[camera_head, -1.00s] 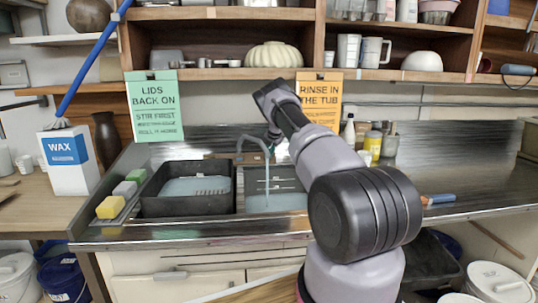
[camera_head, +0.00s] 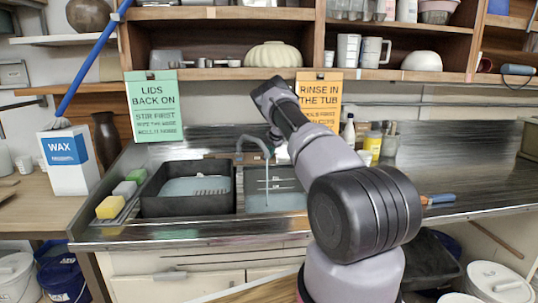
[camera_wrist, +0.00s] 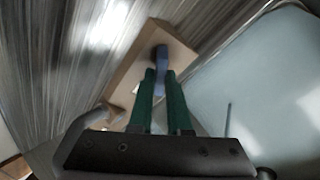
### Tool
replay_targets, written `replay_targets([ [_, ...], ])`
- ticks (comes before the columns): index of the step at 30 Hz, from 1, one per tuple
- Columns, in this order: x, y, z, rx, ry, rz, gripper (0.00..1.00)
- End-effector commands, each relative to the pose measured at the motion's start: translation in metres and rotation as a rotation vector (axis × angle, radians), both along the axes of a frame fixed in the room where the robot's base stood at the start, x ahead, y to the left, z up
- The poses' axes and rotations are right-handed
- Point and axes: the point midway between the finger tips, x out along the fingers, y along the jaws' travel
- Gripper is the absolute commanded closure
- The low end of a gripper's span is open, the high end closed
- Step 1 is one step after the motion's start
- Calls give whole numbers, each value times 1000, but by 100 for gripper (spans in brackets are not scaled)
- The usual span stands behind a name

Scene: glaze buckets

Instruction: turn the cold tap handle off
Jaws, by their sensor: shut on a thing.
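The blue cold tap handle (camera_wrist: 162,58) sits on a tan block in the wrist view. My gripper (camera_wrist: 160,80) has its green fingers closed on the handle. In the head view my gripper (camera_head: 274,136) is small and dark beside the curved grey tap spout (camera_head: 252,141), and the handle cannot be made out there. A thin stream (camera_head: 267,180) shows below the spout, over the right basin (camera_head: 285,200).
A dark tub (camera_head: 155,207) with pale liquid stands left of the spout. Sponges (camera_head: 109,207) lie along the left edge. Bottles (camera_head: 372,146) stand behind my arm. Two signs hang from the shelf above. The metal counter at right is mostly clear.

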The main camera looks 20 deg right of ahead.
Motion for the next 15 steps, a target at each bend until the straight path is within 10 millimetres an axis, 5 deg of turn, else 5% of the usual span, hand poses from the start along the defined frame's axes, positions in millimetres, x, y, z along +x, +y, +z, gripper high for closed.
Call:
replay_targets([
  [4, 0, 0, 0, -1, 0, 1, 100],
  [5, 0, 0, 0, -1, 0, 1, 76],
  [7, 0, 0, 0, -1, 0, 1, 54],
  [15, 0, 0, 0, -1, 0, 1, 54],
])
